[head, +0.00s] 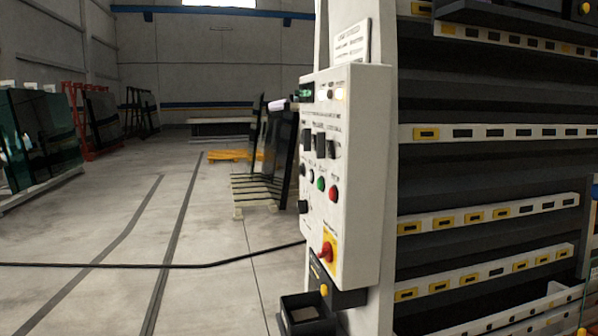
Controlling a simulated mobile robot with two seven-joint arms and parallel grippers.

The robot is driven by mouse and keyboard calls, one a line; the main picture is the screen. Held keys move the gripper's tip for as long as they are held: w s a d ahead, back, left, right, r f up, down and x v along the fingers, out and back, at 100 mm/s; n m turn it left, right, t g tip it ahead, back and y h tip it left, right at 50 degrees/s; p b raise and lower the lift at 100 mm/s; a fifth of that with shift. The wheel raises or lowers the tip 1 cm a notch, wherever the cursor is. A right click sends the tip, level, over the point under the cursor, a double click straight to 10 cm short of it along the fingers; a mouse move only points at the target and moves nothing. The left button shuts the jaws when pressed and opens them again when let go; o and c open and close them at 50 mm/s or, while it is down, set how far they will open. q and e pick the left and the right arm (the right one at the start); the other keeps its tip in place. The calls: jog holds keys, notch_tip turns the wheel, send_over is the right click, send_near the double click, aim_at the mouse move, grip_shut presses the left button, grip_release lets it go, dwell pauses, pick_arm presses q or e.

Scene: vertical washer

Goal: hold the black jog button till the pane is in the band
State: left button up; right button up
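A white control panel (340,165) stands on a pale column in the middle of the head view, seen at an angle. It carries a green button (320,183), a red button (334,194) and a small black button (311,171) to the left of the green one. Black knobs also show at its left edge, one of them low down (303,207). I cannot tell for certain which black control is the jog button. No pane is clearly visible in the washer (480,180), and I cannot make out the band. Neither gripper is in view.
A red knob on a yellow plate (328,252) sits low on the panel. A black open box (305,315) is below it. A dark cable (150,266) crosses the floor. Glass racks stand at the left (40,135) and behind the panel (280,150). The left floor is mostly clear.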

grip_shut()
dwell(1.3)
